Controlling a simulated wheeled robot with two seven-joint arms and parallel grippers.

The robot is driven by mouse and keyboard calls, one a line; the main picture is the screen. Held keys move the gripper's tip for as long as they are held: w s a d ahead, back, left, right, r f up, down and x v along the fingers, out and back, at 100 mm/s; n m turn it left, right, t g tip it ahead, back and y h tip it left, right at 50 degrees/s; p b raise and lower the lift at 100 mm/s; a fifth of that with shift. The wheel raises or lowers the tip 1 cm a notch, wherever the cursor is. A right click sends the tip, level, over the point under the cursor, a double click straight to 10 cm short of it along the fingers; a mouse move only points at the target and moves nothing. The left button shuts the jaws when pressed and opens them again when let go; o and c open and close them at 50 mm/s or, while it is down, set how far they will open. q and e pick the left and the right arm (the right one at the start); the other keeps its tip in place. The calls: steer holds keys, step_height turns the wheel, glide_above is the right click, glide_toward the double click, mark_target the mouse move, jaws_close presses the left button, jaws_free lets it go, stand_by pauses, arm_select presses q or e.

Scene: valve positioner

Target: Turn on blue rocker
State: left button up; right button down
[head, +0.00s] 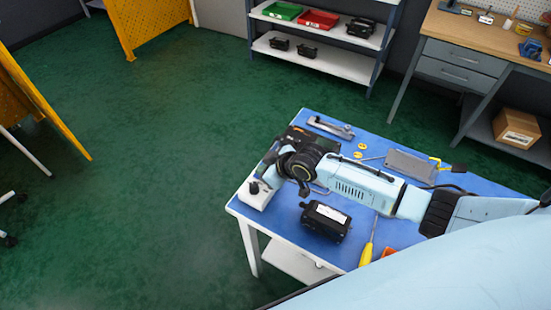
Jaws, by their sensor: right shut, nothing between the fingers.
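My right arm reaches in from the right over the blue-topped table (285,232). My right gripper (262,179) is shut and empty, pointing down at the table's left corner. It is over or close beside a small white box (256,198) with a dark part on top; I cannot tell if it touches. I cannot make out a blue rocker; it may be on the white box, too small or hidden by the gripper. A black device with a white label (325,221) sits on the table in front of my arm. My left gripper is not in view.
A dark case (298,134), a grey metal part (330,127), a grey plate (409,166) and a yellow-handled screwdriver (367,253) lie on the table. Shelves (325,63) and a workbench (480,40) stand behind.

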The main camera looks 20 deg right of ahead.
steer(key=r+p, duration=0.1)
steer(key=r, duration=0.1)
steer(key=r+p, duration=0.1)
steer(key=p, duration=0.1)
steer(key=shift+w+d+r, duration=0.15)
steer(key=shift+d+r, duration=0.05)
steer(key=shift+r, duration=0.2)
steer(key=d+v, duration=0.1)
steer(key=v, duration=0.8)
steer(key=shift+w+d+r, duration=0.15)
steer(key=shift+d+r, duration=0.05)
steer(key=shift+d, duration=0.2)
steer(key=shift+f, duration=0.1)
